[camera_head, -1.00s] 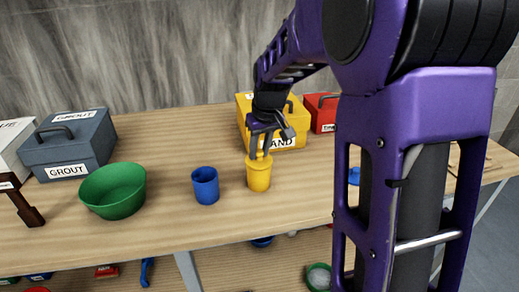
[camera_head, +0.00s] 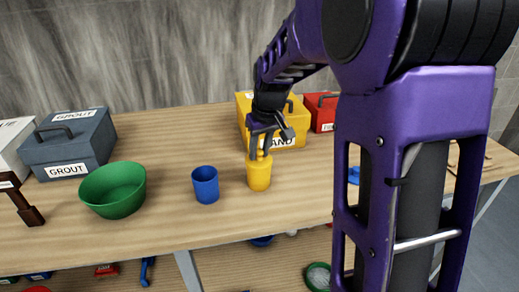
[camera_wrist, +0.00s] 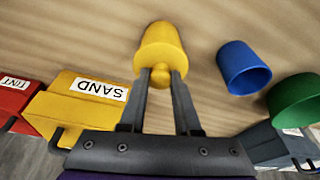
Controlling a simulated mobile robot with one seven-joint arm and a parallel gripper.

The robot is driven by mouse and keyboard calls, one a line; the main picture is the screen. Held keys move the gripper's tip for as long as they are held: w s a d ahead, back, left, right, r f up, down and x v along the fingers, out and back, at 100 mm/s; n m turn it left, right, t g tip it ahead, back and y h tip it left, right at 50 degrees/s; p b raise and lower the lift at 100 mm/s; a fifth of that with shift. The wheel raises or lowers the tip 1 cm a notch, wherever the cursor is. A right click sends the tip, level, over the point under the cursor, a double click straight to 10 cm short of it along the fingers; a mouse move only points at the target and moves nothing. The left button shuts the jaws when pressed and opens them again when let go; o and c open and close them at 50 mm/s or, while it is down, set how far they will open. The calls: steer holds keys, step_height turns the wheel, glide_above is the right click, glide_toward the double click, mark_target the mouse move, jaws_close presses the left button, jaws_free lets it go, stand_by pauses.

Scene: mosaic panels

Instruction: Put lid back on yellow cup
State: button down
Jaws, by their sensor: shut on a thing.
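The yellow cup (camera_head: 259,177) stands upright on the wooden table, to the right of the blue cup. It also shows in the wrist view (camera_wrist: 158,38). A yellow lid with a round knob (camera_wrist: 160,73) is at the cup's top, in line with it. I see no clear gap between lid and cup, but the fingers partly hide the seam in the head view. My gripper (camera_head: 261,152) points down over the cup. Its two fingers are shut on the lid's knob, one on each side, as the wrist view (camera_wrist: 161,76) shows.
A blue cup (camera_head: 205,185) and a green bowl (camera_head: 113,190) stand to the left. A yellow SAND box (camera_head: 285,127) is close behind my gripper, with a red box (camera_head: 321,110) beside it. A grey GROUT box (camera_head: 68,146) stands at the back left.

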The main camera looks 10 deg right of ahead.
stand_by(0.4)
steer(key=c, duration=0.5)
jaws_free()
steer(key=shift+c, duration=0.2)
steer(key=o, duration=0.5)
steer(key=shift+r+p, duration=2.7)
steer(key=shift+r, duration=0.75)
